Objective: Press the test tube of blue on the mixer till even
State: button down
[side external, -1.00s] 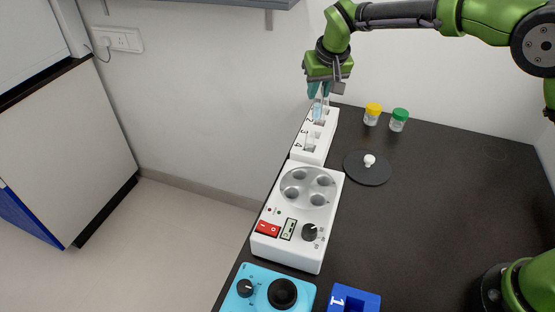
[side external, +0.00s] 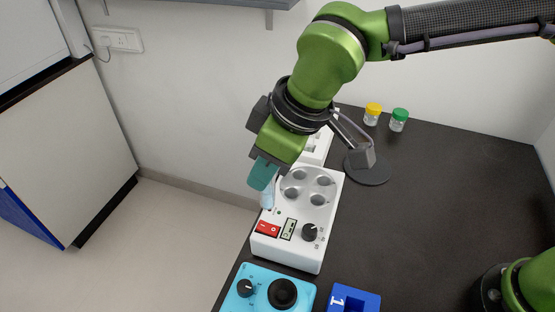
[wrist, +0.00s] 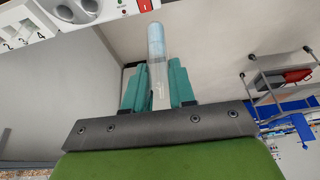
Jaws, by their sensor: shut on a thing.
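My gripper (side external: 262,177) is shut on a clear test tube (side external: 268,197) with light blue content. In the wrist view, the tube (wrist: 157,45) stands out between the teal fingers (wrist: 158,86), with the blue at its far, rounded end. In the side view, the tube hangs beside the left edge of the white four-hole device, apart from the mixer. The mixer (side external: 262,275) is the light blue box at the bottom, with a small dial and a round black cup (side external: 282,293) on top. The cup is clear of my gripper.
The white four-hole device (side external: 318,222) with a red switch stands between the rack and mixer. The white numbered rack (side external: 318,150) is partly hidden by my arm.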

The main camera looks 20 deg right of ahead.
jog(key=s+a+f+n+g, duration=0.1)
jog(key=s+f+n, duration=0.1)
jog(key=s, duration=0.3)
jog(key=s+a+f+n+g+y, duration=0.1)
jog(key=s+a+f+n, duration=0.1)
jog(key=s, duration=0.4)
jog(key=shift+s+f+n, duration=0.25)
jog(key=shift+f+n, duration=0.45)
jog(key=shift+n, duration=0.7)
jog(key=shift+f, duration=1.1)
dwell(3.9)
